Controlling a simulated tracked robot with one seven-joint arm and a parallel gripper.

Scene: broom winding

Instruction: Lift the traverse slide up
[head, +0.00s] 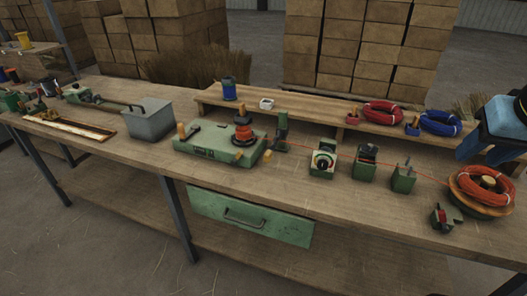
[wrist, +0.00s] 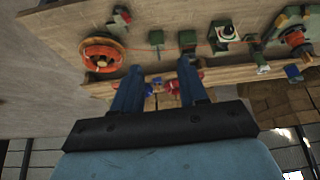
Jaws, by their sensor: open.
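The traverse slide appears to be the upright green post (head: 282,128) just right of the winding machine (head: 215,143) in the head view. The machine is a flat green unit carrying an orange and dark spool (head: 243,130). An orange wire runs right from the post area past several green devices to an orange coil (head: 485,187). My gripper (wrist: 160,75) is open and empty, with its two blue fingers apart in the wrist view. It hangs above the right end of the bench, well away from the post. Part of my arm shows at the right edge of the head view.
A green dial box (head: 322,160) stands right of the post. A raised shelf (head: 310,111) behind holds a blue spool (head: 229,89), a red coil (head: 381,112) and a blue coil (head: 440,123). A grey bin (head: 150,120) stands left. The front bench strip is mostly clear.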

